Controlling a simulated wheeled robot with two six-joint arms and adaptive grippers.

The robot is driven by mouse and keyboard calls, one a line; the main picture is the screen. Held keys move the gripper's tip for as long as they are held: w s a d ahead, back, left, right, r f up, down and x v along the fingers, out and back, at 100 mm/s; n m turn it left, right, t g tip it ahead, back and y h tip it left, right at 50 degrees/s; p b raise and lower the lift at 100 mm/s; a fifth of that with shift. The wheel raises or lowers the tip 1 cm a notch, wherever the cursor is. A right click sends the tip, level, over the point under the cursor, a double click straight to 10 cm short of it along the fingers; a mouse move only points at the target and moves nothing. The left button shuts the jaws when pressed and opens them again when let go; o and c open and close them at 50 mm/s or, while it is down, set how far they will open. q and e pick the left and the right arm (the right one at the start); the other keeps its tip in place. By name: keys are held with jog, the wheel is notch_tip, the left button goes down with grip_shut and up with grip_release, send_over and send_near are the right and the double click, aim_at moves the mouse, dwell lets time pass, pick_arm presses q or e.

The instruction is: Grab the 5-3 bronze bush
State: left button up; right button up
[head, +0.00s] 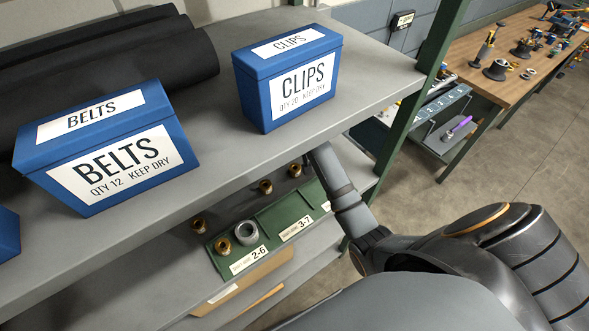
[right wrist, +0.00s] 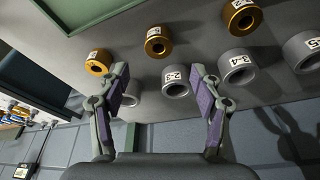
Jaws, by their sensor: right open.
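Several bronze bushes with white tags show in the right wrist view: one by the left finger (right wrist: 98,64), one at centre top (right wrist: 158,46) and one at upper right (right wrist: 243,20). Their tags are too small or oblique to read surely, so I cannot tell which is 5-3. In the head view, bronze bushes stand on the lower shelf, one of them by the back of the tray (head: 265,187). My right gripper (right wrist: 160,76) is open and empty, with a grey bush tagged 2-3 (right wrist: 175,86) in view between its fingers. My left gripper is out of view.
Grey bushes, one tagged 3-4 (right wrist: 239,68), stand near the right finger. A green tray (head: 272,218) labelled 2-6 and 3-7 lies on the lower shelf. The upper shelf (head: 225,120) overhangs my right arm, carrying blue BELTS (head: 105,150) and CLIPS (head: 287,78) boxes.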

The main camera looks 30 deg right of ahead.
aim_at(295, 167)
jog(key=shift+f+p, duration=0.35)
jog(key=shift+f, duration=0.15)
jog(key=shift+w+d+f, duration=0.1)
jog(key=shift+f, duration=0.5)
jog(key=p+x, duration=0.2)
jog(key=x, duration=0.2)
jog(key=shift+f, duration=0.4)
pick_arm(q)
jog(key=r, duration=0.1)
jog(key=s+r, duration=0.1)
jog(key=r, duration=0.1)
pick_arm(e)
jog(key=shift+d+f, duration=0.1)
jog(key=shift+f, duration=0.15)
pick_arm(q)
jog(key=shift+w+d, duration=0.1)
pick_arm(e)
grip_shut()
